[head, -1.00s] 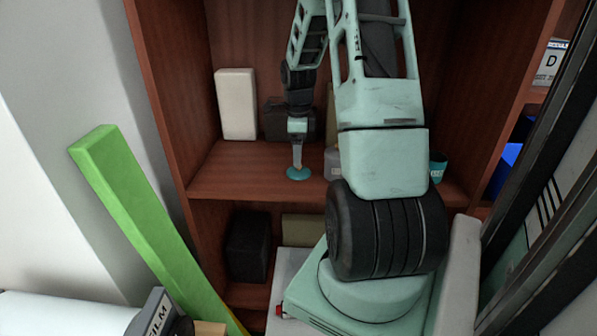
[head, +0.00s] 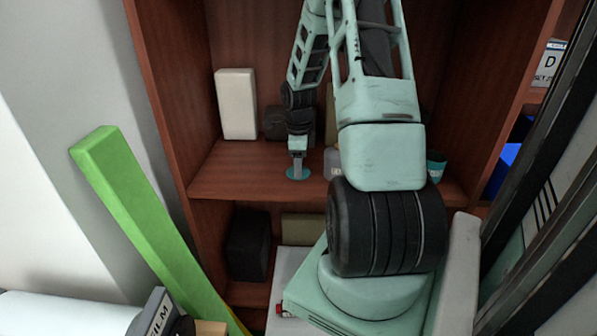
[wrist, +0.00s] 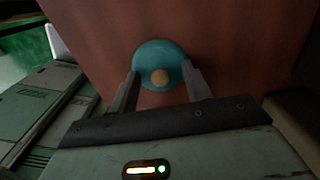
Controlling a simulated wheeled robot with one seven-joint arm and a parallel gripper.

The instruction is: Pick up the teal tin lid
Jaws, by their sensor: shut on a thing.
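The teal tin lid (head: 304,175) is a small round disc at the front of the middle shelf. My gripper (head: 297,171) points down at the lid. I cannot tell if there is a gap between the lid and the shelf.
A white box (head: 237,104) and a dark box (head: 275,123) stand at the back left of the shelf (head: 235,180). A grey item (head: 331,162) stands just right of my gripper, partly hidden by my arm. A teal cup (head: 436,166) stands farther right.

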